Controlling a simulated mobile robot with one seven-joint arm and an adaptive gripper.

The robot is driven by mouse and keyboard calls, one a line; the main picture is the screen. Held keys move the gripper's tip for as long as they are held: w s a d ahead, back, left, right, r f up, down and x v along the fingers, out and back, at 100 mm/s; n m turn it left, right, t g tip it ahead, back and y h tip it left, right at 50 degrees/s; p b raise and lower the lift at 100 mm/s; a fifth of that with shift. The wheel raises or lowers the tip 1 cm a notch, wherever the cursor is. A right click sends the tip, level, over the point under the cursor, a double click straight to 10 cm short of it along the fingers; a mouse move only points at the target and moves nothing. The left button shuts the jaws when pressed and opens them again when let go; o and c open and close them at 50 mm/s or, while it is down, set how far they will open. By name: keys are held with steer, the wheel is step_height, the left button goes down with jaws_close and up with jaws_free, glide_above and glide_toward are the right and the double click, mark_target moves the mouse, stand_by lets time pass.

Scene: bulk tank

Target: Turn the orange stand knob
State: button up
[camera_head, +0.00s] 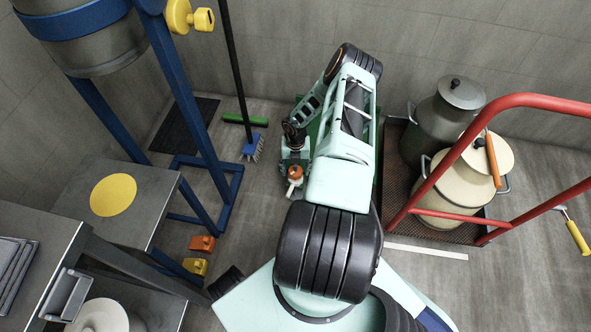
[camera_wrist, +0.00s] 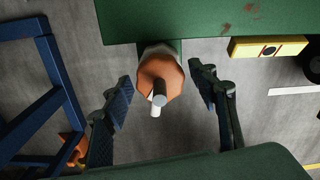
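The orange stand knob (camera_wrist: 157,78) is a faceted orange piece with a grey pin at its middle, at the centre of the wrist view. It sits at the edge of a green stand (camera_wrist: 205,18). My gripper (camera_wrist: 165,84) is open, with one dark finger to the left of the knob and one to the right. Clear gaps show between both fingers and the knob, so neither touches it. In the head view my arm hides most of the green stand, and the small parts around my gripper (camera_head: 295,160) are hard to tell apart.
A blue frame (camera_head: 205,195) stands left, beside a metal table (camera_head: 150,185) with a yellow disc. A broom (camera_head: 240,85) leans at the back wall. Right, a red-railed trolley (camera_head: 400,215) carries milk cans. Orange (camera_head: 203,243) and yellow (camera_head: 195,266) blocks lie on the floor.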

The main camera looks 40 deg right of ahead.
steer(key=c, duration=0.9)
steer(key=shift+c, duration=0.2)
steer(key=shift+n, duration=0.4)
steer(key=n+b, duration=0.1)
steer(key=n, duration=0.1)
steer(key=shift+n, duration=0.3)
steer(key=shift+n+b, duration=0.4)
steer(key=shift+n, duration=1.2)
steer(key=o, duration=1.2)
steer(key=shift+c, duration=0.2)
steer(key=shift+r, duration=0.15)
